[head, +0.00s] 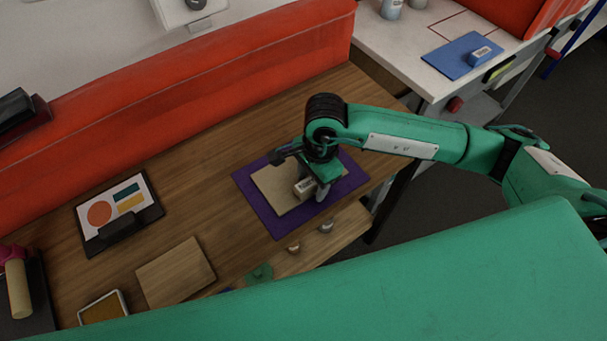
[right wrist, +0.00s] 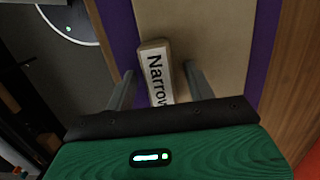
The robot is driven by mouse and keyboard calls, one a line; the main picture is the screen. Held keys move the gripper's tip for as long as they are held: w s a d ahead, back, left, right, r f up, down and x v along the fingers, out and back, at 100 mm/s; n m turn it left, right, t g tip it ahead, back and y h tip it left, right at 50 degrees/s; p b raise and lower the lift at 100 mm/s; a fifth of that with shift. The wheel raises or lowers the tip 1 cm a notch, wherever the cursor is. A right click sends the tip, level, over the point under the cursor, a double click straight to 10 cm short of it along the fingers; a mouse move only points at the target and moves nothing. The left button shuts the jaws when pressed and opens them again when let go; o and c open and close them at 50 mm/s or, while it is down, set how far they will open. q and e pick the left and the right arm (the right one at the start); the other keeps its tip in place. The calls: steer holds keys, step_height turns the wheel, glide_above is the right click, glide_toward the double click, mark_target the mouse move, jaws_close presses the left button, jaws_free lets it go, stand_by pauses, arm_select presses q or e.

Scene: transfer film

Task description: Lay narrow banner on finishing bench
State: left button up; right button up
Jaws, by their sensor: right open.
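A small pale block (head: 304,187) sits on a tan board (head: 270,188), which lies on a purple mat (head: 262,218) on the wooden bench. In the right wrist view the block (right wrist: 155,75) carries a white label whose visible part reads "Narrow". My right gripper (head: 311,184) is low over the board with its jaws open. In the right wrist view its fingers (right wrist: 160,75) stand on either side of the block, with gaps visible. The gripper partly hides the block and board in the head view. My left gripper is not in view.
A white table (head: 405,50) at upper right holds a blue mat (head: 452,60) with a small labelled block (head: 481,53). On the wooden bench are a clipboard (head: 146,190), a bare board (head: 176,272) and a framed pad (head: 103,309). A red panel (head: 190,75) runs along the back.

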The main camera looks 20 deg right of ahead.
steer(key=shift+f+b, duration=0.1)
steer(key=shift+b, duration=0.2)
steer(key=shift+c, duration=0.2)
jaws_close()
